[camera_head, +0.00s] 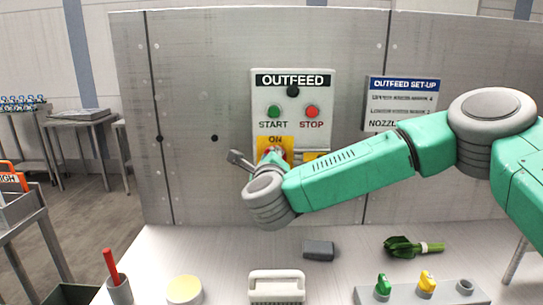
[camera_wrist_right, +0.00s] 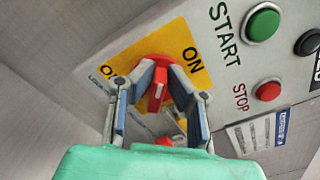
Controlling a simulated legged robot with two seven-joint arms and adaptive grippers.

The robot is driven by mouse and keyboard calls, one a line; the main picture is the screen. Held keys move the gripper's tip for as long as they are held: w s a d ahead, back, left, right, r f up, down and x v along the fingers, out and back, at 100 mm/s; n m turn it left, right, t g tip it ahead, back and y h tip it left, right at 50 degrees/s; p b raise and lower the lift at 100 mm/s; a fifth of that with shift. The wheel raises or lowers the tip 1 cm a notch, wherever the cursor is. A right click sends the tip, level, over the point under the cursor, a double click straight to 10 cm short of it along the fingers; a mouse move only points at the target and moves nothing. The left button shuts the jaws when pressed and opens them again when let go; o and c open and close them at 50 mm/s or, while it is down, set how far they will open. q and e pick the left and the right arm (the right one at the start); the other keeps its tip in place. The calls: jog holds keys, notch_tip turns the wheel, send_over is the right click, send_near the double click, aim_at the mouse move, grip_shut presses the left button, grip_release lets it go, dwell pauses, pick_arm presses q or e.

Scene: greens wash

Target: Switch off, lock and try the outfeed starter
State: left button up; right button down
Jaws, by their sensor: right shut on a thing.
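The outfeed starter panel (camera_head: 291,92) is on the grey wall, with a green START button (camera_head: 274,111) and a red STOP button (camera_head: 312,111). Below them is a yellow switch plate (camera_head: 263,142) marked ON, mostly hidden by my right arm. In the right wrist view, my right gripper (camera_wrist_right: 160,84) is shut on the red switch handle (camera_wrist_right: 156,92), one finger on each side. The word OFF is partly covered by a finger. I cannot tell for sure which mark the handle points at. Another red part (camera_wrist_right: 180,140) shows lower, partly hidden. My left gripper is not in view.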

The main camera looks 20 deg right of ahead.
jog(key=n, duration=0.3)
jog(key=n+p, duration=0.1)
jog(key=n, duration=0.1)
jog(key=shift+a+f+n, duration=0.3)
jog(key=shift+f, duration=0.05)
jog(key=n, duration=0.3)
jog(key=shift+f+p, duration=0.35)
jog(key=shift+p, duration=0.05)
jog(key=shift+f, duration=0.2)
jog(key=c, duration=1.6)
grip_release()
jog(key=shift+a, duration=0.1)
jog(key=shift+r, duration=0.1)
jog(key=shift+a, duration=0.1)
jog(key=v, duration=1.2)
